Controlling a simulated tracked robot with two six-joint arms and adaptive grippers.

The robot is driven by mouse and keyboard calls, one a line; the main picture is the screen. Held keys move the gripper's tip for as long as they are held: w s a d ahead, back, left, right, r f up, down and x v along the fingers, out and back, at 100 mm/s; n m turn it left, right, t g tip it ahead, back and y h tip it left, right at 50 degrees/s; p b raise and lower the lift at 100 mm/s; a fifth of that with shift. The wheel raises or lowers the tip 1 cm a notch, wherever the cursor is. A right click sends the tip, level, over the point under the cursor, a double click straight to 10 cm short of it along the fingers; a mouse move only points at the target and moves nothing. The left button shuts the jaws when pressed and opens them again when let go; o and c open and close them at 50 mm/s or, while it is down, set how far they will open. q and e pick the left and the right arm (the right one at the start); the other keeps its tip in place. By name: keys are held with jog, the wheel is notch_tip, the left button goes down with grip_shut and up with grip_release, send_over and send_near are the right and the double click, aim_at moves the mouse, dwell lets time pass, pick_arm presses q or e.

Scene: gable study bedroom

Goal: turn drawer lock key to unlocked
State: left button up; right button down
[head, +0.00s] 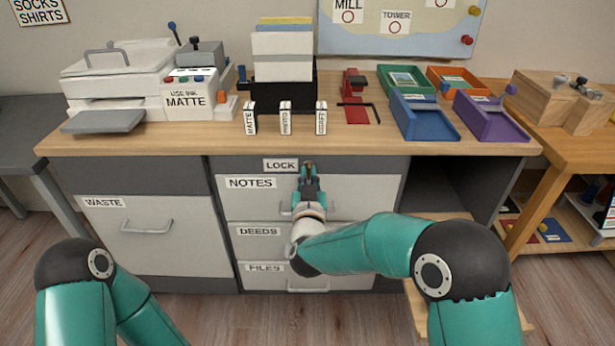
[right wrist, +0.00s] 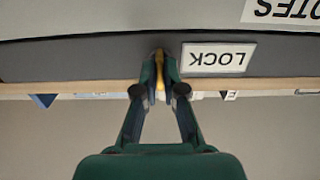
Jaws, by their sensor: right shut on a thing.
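The drawer lock sits in the dark rail under the desk top, just right of the LOCK label (head: 281,165) and above the NOTES drawer (head: 345,188). My right gripper (head: 308,174) reaches up to it. In the right wrist view, which is upside down, the right gripper (right wrist: 160,88) is shut on a thin brass-yellow key (right wrist: 160,82) beside the LOCK label (right wrist: 218,57). The fingers hide most of the key and the lock face, so I cannot tell how far the key is turned. My left gripper is out of view; only its arm shows at lower left.
The DEEDS drawer (head: 260,242) and FILES drawer (head: 264,278) lie below, and all three drawers look shut. A WASTE drawer (head: 165,240) is at left. The desk top (head: 200,138) holds a printer, label stands and coloured trays. An open shelf bay (head: 435,195) is at right.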

jog(key=c, duration=1.3)
grip_release()
jog(key=shift+f, duration=0.3)
jog(key=shift+r, duration=0.1)
jog(key=shift+s, duration=0.1)
jog(key=s, duration=1.1)
jog(key=shift+s, duration=0.4)
